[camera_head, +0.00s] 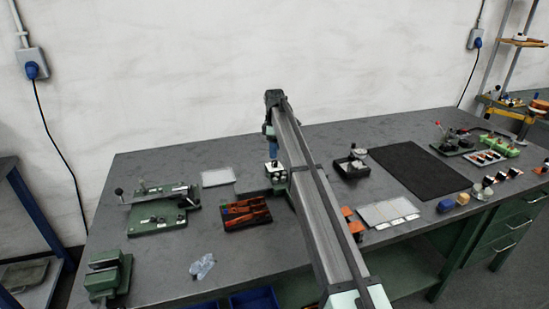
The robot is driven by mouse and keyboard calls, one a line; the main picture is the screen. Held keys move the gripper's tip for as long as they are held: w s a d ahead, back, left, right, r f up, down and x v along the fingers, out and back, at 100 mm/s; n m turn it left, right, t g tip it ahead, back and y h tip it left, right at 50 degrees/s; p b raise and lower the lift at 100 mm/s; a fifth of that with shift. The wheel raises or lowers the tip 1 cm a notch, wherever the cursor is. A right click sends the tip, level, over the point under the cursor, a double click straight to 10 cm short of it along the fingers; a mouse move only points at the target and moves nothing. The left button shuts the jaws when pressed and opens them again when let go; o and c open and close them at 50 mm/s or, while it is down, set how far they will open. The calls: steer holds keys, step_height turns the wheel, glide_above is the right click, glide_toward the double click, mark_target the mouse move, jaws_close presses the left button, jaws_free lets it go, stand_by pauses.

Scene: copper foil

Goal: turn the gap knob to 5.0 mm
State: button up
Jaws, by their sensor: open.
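I cannot make out a gap knob or its scale for certain at this size. My arm reaches from the bottom right to the middle of the bench, and my gripper (275,173) points down at its far end. It is small and partly hidden by my arm; it is open, and I see nothing held in it. It is over or close to a dark area of the bench behind the red tool tray. A small dark device with a round light dial (352,165) stands right of my arm. A green-based lever device (158,208) stands at the left.
The red tool tray (246,213) lies left of my arm. A green vise (107,277) and crumpled clear film (202,266) are at the front left. The bench's back middle is clear.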

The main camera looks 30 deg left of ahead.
mark_target(274, 162)
step_height(274, 162, up, 8)
steer(key=shift+r, duration=0.15)
stand_by(0.6)
